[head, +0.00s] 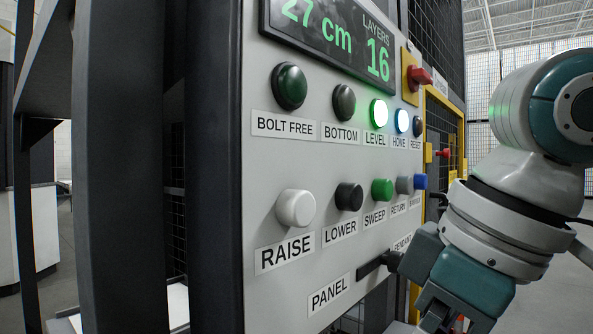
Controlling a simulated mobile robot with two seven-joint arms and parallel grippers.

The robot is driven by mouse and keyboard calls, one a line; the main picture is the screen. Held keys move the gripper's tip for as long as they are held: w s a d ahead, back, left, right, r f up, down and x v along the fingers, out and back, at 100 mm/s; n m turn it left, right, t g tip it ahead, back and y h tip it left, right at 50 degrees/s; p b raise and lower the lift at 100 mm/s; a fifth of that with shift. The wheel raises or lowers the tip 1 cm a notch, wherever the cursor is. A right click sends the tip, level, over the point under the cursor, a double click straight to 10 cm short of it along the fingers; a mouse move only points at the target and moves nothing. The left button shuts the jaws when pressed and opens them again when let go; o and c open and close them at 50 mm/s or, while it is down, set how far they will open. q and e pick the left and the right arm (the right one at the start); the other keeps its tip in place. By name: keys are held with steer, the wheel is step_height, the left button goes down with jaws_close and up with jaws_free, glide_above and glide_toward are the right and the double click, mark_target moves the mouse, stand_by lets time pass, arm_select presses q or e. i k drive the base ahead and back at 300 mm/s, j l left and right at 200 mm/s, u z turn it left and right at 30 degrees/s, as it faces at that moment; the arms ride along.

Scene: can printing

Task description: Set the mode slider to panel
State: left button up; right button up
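The mode slider (376,263) is a black handle on the lower part of the grey control panel. It lies between the PANEL label (331,294) at lower left and a partly hidden label reading PEND... (402,243) at upper right, and looks nearer the latter. My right arm comes in from the right, and its gripper (437,318) is at the bottom edge, below and right of the slider. A grey part of it overlaps the slider's right end; I cannot tell whether they touch. The fingertips are cut off or hidden. My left gripper is out of view.
Above the slider are the RAISE (296,208), LOWER (349,197) and SWEEP (382,190) buttons and a row of lamps, with LEVEL (379,114) and HOME (402,121) lit. The display (330,38) reads 27 cm, layers 16. A red switch (419,77) juts out at upper right.

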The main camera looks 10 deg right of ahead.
mark_target(393, 261)
steer(key=z, duration=0.85)
